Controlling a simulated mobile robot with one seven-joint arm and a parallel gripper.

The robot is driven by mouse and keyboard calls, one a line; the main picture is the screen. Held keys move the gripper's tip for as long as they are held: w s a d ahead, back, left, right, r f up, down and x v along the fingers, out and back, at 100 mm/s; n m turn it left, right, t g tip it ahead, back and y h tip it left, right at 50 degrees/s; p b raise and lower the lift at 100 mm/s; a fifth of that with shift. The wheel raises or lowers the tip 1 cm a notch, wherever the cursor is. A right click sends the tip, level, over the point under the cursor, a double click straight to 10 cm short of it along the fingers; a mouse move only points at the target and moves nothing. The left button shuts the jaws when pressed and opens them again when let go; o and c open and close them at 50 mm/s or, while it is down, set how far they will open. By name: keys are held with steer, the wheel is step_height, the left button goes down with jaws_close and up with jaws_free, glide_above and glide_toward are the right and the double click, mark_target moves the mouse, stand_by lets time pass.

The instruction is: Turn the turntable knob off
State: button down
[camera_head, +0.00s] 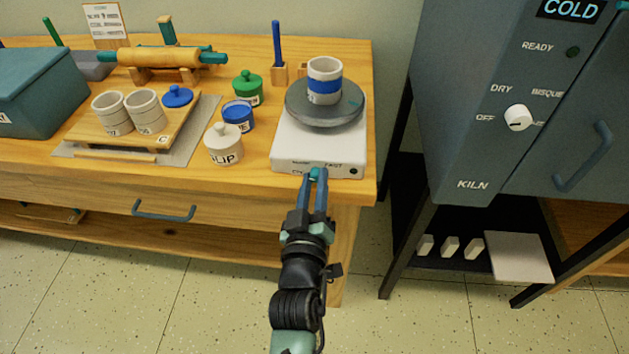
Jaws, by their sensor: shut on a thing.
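The turntable is a white box (290,150) with a round grey wheel (345,118) on top, near the right end of the wooden table. A white cup with a blue band (324,88) stands upright on the wheel. The knob (316,172) is on the front face of the box, small and teal, mostly hidden by my fingertips. Labels beside it are partly covered; one at the right seems to read "FAST". My gripper (316,178) comes from below and is shut on the knob. The knob's pointing direction cannot be told.
Left of the turntable stand a white slip jar (224,151), a blue jar (238,117) and a green-lidded jar (247,93). A drawer handle (163,212) juts from the table front. The dark kiln (460,110) stands at the right, beyond a gap.

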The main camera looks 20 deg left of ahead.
steer(key=c, duration=0.7)
jaws_free()
steer(key=shift+o, duration=0.2)
